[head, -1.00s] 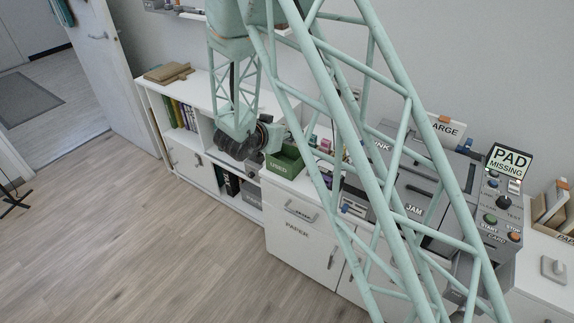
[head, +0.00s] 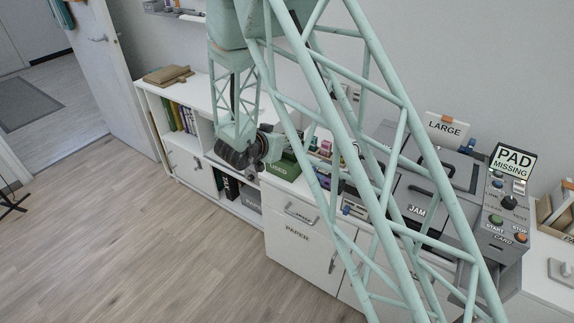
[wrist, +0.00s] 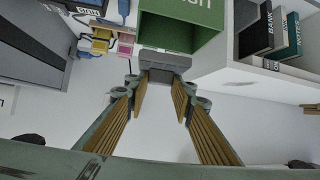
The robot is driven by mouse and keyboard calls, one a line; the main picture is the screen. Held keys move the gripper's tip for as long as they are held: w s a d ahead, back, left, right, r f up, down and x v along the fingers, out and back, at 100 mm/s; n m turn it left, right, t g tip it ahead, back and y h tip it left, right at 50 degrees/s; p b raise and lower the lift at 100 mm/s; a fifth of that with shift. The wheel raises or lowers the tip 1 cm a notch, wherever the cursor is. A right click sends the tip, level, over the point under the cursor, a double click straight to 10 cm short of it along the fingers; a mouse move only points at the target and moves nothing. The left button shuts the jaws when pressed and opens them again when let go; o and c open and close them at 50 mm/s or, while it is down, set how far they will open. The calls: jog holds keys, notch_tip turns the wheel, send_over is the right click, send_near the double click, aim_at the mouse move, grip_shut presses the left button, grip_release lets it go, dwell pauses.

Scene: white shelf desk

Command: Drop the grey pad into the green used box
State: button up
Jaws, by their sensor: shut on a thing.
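The grey pad (wrist: 165,60) is a small grey block between my fingertips in the wrist view. My gripper (wrist: 163,82) is shut on it, with its two ribbed fingers on either side. The green used box (wrist: 180,35) is just beyond the pad in the wrist view, and the pad overlaps its near edge in the picture. I cannot tell whether they touch. In the head view the green box (head: 284,168) stands on the white cabinet, just right of my gripper (head: 264,150). The pad cannot be made out there.
A grey machine (head: 415,190) with a "PAD MISSING" screen (head: 513,161) stands on the right. Small coloured items (head: 325,148) sit behind the box. A low white shelf with books (head: 182,117) is at left. My arm's truss hides part of the cabinet.

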jog(key=o, duration=0.9)
jog(key=shift+s+r, duration=0.1)
jog(key=shift+v, duration=5.85)
